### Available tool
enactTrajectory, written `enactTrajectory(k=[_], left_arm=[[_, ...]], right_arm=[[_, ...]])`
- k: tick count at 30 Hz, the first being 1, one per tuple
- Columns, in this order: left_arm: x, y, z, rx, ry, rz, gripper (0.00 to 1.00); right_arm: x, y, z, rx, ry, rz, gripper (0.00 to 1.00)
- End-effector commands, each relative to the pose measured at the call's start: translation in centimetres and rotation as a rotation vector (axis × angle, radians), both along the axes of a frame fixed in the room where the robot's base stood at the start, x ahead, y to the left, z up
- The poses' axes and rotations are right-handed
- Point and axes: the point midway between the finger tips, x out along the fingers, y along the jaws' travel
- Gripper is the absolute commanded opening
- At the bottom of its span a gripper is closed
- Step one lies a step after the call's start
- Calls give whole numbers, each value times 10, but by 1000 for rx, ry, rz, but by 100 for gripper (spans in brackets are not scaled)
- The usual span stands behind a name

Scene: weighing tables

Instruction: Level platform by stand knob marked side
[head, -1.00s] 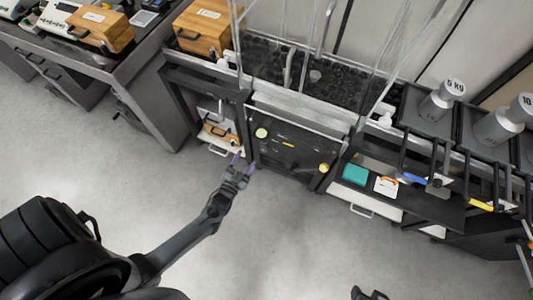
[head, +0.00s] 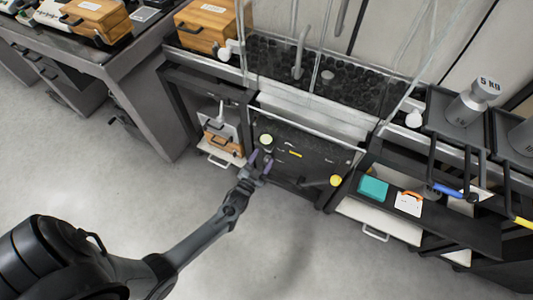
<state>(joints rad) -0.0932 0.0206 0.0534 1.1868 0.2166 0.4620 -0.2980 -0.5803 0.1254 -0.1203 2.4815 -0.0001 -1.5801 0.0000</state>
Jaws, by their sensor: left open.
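My left gripper (head: 262,158) is open and empty, in front of the dark front panel (head: 312,163) of the middle stand. Its fingertips are just below a pale yellow-green round knob (head: 266,141) at the panel's upper left; I cannot tell whether they touch it. A yellow knob (head: 336,181) sits at the panel's lower right. A short yellow mark (head: 295,154) shows between the knobs. Above the panel is a platform with a dark, pebbled top (head: 345,88), with clear upright posts around it. I cannot tell its tilt. My right gripper is not in view.
A wooden case (head: 205,27) stands on the bench left of the platform. A 5 kg weight (head: 470,103) stands on a dark tray at right. A teal box (head: 373,187) and a white card (head: 408,204) lie on the lower right shelf. The floor in front is clear.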

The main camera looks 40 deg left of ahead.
Motion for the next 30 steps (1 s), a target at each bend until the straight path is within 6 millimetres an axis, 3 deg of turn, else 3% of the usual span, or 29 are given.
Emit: enactTrajectory(k=[9, 22, 30], left_arm=[[37, 10, -2, 1, -1, 0, 63], [43, 11, 0, 1, 1, 0, 63], [43, 11, 0, 1, 1, 0, 21]], right_arm=[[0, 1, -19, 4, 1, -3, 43], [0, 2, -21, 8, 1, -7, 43], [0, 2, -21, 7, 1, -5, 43]])
